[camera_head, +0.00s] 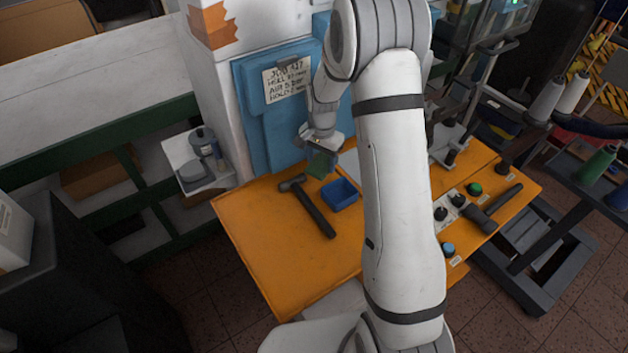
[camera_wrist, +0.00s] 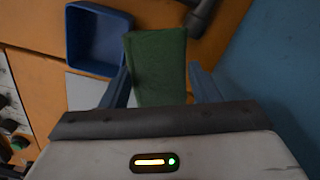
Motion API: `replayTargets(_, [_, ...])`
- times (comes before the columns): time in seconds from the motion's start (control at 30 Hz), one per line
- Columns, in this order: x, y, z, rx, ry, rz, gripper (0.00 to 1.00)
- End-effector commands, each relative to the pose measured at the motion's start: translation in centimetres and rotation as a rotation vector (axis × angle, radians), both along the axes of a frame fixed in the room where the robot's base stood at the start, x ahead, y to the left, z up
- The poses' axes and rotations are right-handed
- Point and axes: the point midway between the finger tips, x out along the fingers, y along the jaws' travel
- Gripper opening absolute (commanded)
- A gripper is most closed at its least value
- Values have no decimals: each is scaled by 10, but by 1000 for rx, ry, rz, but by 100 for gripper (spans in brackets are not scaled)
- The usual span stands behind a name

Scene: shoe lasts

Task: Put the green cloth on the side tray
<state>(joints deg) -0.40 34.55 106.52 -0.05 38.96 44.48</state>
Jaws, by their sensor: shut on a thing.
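The green cloth (camera_wrist: 158,62) is a folded rectangle between the two fingers of my gripper (camera_wrist: 160,88) in the wrist view. In the head view the cloth (camera_head: 320,164) hangs under my gripper (camera_head: 322,146), above the back of the orange worktop (camera_head: 262,225). My gripper is shut on the cloth. The side tray (camera_head: 194,183) is a small white shelf at the left of the machine, holding a grey metal pot-like item. It lies to the left of my gripper, apart from it. The side tray is not visible in the wrist view.
A blue bin (camera_head: 340,195) and a hammer (camera_head: 308,207) lie on the worktop near the cloth. A second hammer (camera_head: 490,210) and several knobs are at the right. The blue machine panel (camera_head: 285,120) stands close behind my gripper. The worktop's front left is clear.

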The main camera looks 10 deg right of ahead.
Motion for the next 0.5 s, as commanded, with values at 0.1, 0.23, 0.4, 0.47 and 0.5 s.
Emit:
replayTargets(0.1, [-1, -2, -16, 0, 3, -5, 37])
replayTargets(0.23, [0, -5, -25, 0, 1, -9, 38])
replayTargets(0.4, [-2, -6, -47, 0, 7, -12, 24])
replayTargets(0.47, [-3, -7, -56, -1, 8, -12, 20])
replayTargets(0.5, [-2, -7, -59, 0, 7, -13, 20])
